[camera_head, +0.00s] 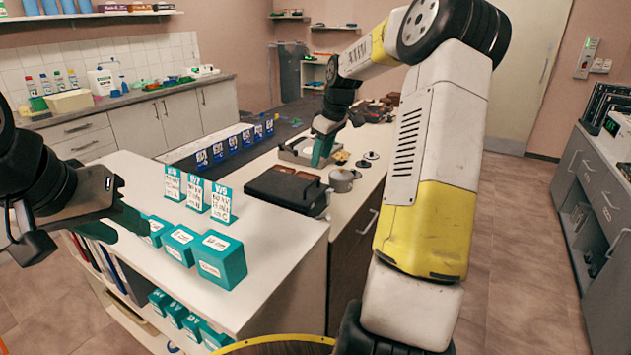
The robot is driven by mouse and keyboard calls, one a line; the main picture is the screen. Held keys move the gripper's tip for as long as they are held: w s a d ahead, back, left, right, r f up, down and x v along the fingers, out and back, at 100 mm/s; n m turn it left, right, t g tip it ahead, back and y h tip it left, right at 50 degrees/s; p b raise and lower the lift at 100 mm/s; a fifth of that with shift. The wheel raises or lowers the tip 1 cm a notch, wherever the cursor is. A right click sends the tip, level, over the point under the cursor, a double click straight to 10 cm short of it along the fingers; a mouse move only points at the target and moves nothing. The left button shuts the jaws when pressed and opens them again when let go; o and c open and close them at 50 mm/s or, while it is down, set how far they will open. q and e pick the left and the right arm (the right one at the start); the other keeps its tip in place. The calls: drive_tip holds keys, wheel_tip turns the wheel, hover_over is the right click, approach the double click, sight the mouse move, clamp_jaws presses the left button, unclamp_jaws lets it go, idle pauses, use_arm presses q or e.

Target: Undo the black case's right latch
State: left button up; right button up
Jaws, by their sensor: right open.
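The black case (280,188) lies flat on the white counter, and its lid looks closed. Its latches are too small to make out, so I cannot tell how the right latch stands. My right gripper (321,150), with teal fingers, points down beyond the case's far right side, apart from it. It is open, and nothing shows between its fingers. My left gripper (128,217) is at the left, beside the teal boxes and far from the case. Its teal fingers are seen edge-on, so its opening is unclear.
Teal boxes (220,260) and upright label cards (195,192) stand on the counter left of the case. A grey pot (343,180) stands close to the case's right. A light tray (297,150) lies behind it. My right arm's large links cross the middle right. Floor is clear at right.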

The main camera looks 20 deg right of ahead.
drive_tip(key=y, duration=0.1)
approach(332, 190)
drive_tip(key=shift+n, duration=0.3)
drive_tip(key=shift+x, duration=3.65)
drive_tip(key=shift+s, duration=0.1)
clamp_jaws()
